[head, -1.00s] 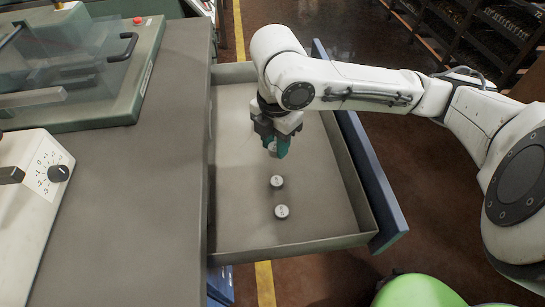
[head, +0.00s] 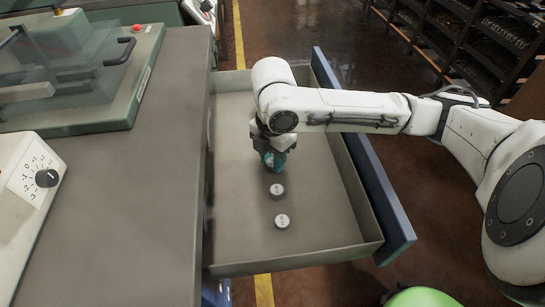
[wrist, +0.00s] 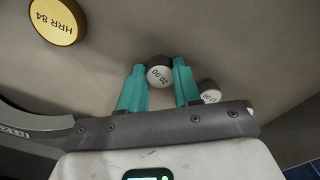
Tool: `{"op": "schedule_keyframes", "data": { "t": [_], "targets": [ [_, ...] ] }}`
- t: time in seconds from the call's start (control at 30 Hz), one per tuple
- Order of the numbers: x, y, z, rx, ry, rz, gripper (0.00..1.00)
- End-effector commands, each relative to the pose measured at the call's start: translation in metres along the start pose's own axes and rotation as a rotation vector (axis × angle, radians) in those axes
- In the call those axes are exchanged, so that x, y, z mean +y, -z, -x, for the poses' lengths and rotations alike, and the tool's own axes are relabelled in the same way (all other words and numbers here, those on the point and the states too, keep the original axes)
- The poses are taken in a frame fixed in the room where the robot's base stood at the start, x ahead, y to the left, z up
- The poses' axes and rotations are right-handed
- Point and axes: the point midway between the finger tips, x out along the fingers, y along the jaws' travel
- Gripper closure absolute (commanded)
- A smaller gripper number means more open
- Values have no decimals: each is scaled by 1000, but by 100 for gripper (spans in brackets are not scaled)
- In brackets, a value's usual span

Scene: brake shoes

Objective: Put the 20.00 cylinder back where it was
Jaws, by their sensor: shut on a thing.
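The 20.00 cylinder (wrist: 160,73) is a small white-topped piece with dark sides, held between my teal fingertips in the wrist view. My gripper (wrist: 159,80) is shut on it; in the head view my gripper (head: 273,161) is low inside the open drawer (head: 235,245) and hides most of the cylinder. I cannot tell whether the cylinder touches the drawer floor. A similar cylinder (head: 277,190) stands just in front of my gripper, and another one (head: 282,221) stands further toward the drawer's front end in the picture.
A yellow disc marked HRR 84 (wrist: 57,19) lies at the upper left of the wrist view. A similar white-topped cylinder (wrist: 210,94) shows close beside my right finger. The grey worktop (head: 150,190) borders the drawer's left. The drawer floor left of the cylinders is clear.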

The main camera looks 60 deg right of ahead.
Motion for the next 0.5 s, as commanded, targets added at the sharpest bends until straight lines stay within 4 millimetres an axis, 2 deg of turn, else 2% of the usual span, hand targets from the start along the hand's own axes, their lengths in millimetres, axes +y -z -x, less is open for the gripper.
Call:
{"op": "schedule_keyframes", "data": {
  "t": [0.03, 0.07, 0.3, 0.5],
  "targets": [
    [0, 0, -3, 1, 0, 0, 100],
    [0, 0, -3, 0, 0, 0, 66],
    [0, 0, -2, 0, 0, 0, 43],
    [0, 0, -2, 0, 0, 0, 42]
  ]
}}
